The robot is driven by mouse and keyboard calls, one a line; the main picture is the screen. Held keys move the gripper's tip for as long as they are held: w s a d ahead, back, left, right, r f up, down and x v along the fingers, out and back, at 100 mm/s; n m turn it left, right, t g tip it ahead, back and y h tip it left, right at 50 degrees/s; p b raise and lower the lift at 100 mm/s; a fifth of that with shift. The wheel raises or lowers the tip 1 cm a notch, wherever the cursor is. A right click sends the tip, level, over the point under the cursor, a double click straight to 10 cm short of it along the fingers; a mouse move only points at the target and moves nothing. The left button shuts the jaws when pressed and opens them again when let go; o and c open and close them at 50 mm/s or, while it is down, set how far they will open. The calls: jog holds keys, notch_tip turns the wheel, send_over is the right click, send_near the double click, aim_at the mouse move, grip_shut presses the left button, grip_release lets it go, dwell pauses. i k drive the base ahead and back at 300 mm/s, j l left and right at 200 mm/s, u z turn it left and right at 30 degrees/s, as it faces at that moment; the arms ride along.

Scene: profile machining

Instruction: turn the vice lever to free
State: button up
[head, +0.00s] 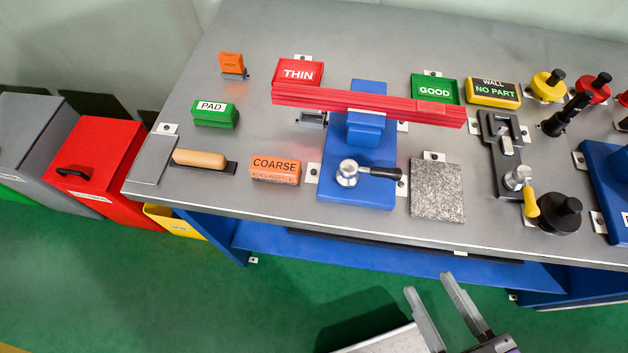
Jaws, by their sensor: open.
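The blue vice (362,135) stands on its blue base plate near the middle of the bench. A long red profile (366,104) lies across the top of the vice, from left to right. The vice lever (378,172) has a silver hub on the left and a dark handle pointing right, at the front of the base plate. My gripper (430,288) is at the bottom of the head view, in front of the bench edge. Its two grey fingers are apart with nothing between them. It is well clear of the lever.
An orange COARSE block (275,169) stands left of the vice base, and a grey granite plate (437,190) lies to its right. A dark clamp fixture with a yellow-handled lever (530,201) is further right. Red THIN (298,72) and green GOOD (434,89) trays are behind.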

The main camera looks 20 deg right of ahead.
aim_at(347, 175)
jog(key=k+j+u, duration=0.2)
jog(key=j+u, duration=0.2)
jog(key=k+j+u, duration=0.15)
jog(key=j+u, duration=0.2)
